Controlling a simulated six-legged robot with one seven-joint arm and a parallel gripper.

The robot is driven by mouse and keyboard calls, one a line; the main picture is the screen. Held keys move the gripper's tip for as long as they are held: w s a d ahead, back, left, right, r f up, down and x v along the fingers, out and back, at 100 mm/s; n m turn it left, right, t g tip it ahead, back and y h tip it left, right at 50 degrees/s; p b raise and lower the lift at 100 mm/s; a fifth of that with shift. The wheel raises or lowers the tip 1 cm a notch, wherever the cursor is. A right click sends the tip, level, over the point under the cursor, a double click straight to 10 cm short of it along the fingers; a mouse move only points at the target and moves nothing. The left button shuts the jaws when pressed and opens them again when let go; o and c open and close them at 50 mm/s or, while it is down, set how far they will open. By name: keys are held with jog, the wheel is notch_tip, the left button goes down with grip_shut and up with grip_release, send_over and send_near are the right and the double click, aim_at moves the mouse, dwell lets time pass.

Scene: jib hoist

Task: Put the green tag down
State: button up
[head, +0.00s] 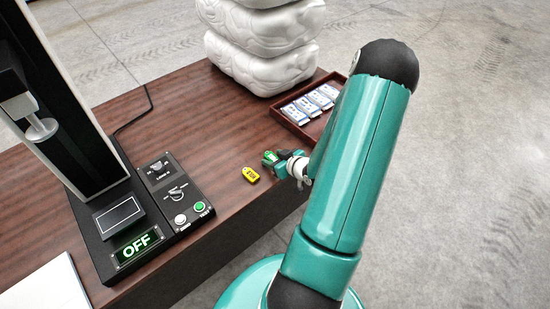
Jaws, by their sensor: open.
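The green tag (269,156) shows at the tip of my gripper (275,157), low over or on the brown table near its right edge. My gripper's jaws are open around or beside the tag; at this size I cannot tell whether they touch it. My arm hides part of the gripper and wrist. A yellow tag (251,174) with dark lettering lies on the table just left of and nearer than the green tag, apart from it.
A black device with an "OFF" display (136,246) and buttons stands at the left. A brown tray (289,122) holds several blue-and-white packets (313,102) behind the gripper. White stacked sacks (262,45) stand at the back. The table's middle (190,115) is clear.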

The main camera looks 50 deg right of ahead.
jog(key=v, duration=1.3)
jog(key=shift+s+r, duration=0.2)
jog(key=shift+s, duration=0.15)
